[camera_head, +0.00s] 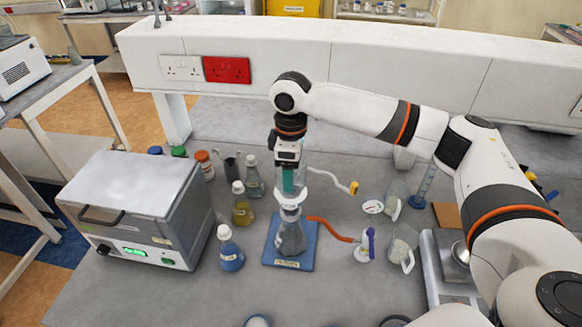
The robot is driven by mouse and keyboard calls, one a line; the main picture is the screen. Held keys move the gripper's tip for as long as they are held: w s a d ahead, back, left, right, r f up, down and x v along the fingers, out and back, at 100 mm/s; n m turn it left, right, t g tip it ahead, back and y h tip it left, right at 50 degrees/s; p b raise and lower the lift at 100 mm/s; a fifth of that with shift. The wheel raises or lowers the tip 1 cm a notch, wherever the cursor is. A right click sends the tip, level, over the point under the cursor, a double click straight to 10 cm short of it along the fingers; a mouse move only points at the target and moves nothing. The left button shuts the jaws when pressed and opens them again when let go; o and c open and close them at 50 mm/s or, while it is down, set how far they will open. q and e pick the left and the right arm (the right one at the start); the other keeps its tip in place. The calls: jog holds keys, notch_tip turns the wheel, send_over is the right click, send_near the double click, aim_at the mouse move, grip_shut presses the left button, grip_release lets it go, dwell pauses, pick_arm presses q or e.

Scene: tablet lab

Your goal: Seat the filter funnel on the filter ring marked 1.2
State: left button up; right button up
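My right gripper (288,180) comes down from above at the middle of the table. Its teal finger pads are at a clear funnel (302,182) with a white flange and appear shut on its wall. The funnel is upright, directly above a conical flask (291,236) on a blue mat (303,261). I cannot tell whether the flange touches the white piece on the flask's neck. A white side tube (333,179) with a yellow end runs right from the funnel. No 1.2 mark is readable, so I cannot tell which ring carries it. My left gripper is not in view.
An orange hose (330,229) runs from the flask to a white and purple piece (366,246). Several bottles, including a blue one (230,252), stand left beside a grey box (138,205). Beakers (402,249) and a balance (447,275) are right.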

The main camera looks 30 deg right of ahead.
jog(key=o, duration=1)
jog(key=shift+o, duration=0.2)
notch_tip(320, 180, up, 12)
jog(key=b, duration=0.3)
